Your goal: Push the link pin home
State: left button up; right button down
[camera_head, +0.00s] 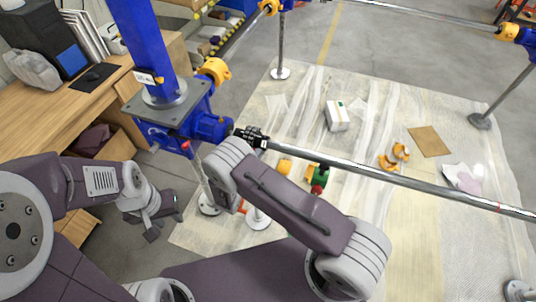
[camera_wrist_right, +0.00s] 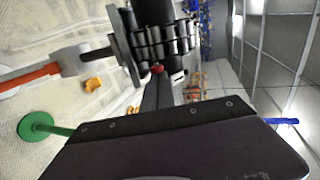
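A black chain coupling (camera_head: 252,136) joins the blue gearbox (camera_head: 208,126) to the long steel shaft (camera_head: 380,172). In the right wrist view its black links (camera_wrist_right: 158,42) fill the upper middle. A small red end (camera_wrist_right: 157,68), perhaps the link pin's, shows at the links' lower edge. My right gripper (camera_wrist_right: 157,82) looks shut, its grey tips pointing at this red end; I cannot tell whether they touch it. In the head view the right gripper is hidden behind my forearm. My left gripper (camera_head: 164,218) is open and empty, low at the left, away from the coupling.
A blue column (camera_head: 150,45) stands on the gearbox. A wooden desk (camera_head: 60,115) is at the left. A white box (camera_head: 337,115), orange parts (camera_head: 395,157) and a cardboard sheet (camera_head: 429,141) lie on the floor sheeting. A green disc on a rod (camera_wrist_right: 35,126) shows in the wrist view.

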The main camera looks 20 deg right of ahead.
jog(key=shift+s+d, duration=0.1)
dwell(0.7)
jog(key=shift+p+v, duration=1.2)
jog(key=shift+v, duration=1.8)
